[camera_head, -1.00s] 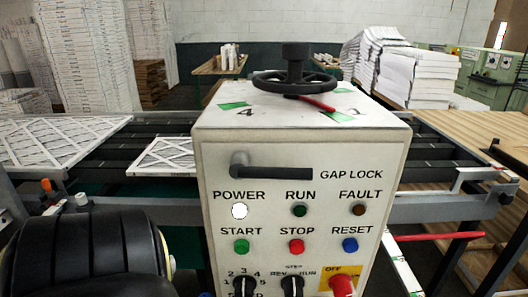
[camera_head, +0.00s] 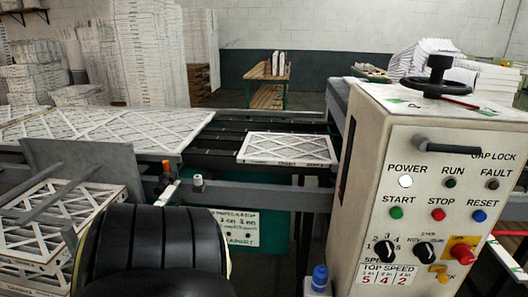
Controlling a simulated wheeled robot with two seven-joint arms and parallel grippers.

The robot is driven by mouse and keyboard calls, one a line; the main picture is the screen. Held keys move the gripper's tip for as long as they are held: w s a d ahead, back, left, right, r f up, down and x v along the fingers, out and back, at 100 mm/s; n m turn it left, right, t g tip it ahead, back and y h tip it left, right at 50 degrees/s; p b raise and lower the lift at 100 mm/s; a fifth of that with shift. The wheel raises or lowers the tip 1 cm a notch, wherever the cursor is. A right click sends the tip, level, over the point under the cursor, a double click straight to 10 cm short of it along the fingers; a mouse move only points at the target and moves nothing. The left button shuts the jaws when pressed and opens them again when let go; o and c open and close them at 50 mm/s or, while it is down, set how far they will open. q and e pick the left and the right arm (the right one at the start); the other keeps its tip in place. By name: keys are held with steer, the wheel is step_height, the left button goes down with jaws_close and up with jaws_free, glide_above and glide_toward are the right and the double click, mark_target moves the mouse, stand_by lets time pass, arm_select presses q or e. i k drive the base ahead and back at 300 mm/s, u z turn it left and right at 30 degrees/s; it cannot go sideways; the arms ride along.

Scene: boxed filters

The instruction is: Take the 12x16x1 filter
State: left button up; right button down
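A flat white-framed pleated filter (camera_head: 287,149) lies alone on the dark conveyor, left of the control box. Print shows on its front edge, but it is too small for me to read a size. Larger flat filters (camera_head: 110,130) with crossed white strips lie to its left, apart from it. More filters (camera_head: 50,222) are stacked at the lower left, partly behind a grey plate. I cannot tell by print which one is 12x16x1. Neither of my grippers is in view.
The control box (camera_head: 375,130) with buttons, knobs and a handwheel (camera_head: 440,75) stands at the right. A blue-capped bottle (camera_head: 319,278) is at its lower left. A grey rail (camera_head: 250,182) runs along the conveyor's front. Tall white stacks (camera_head: 150,55) stand behind.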

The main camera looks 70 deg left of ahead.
mark_target(278, 150)
steer(key=u, duration=1.15)
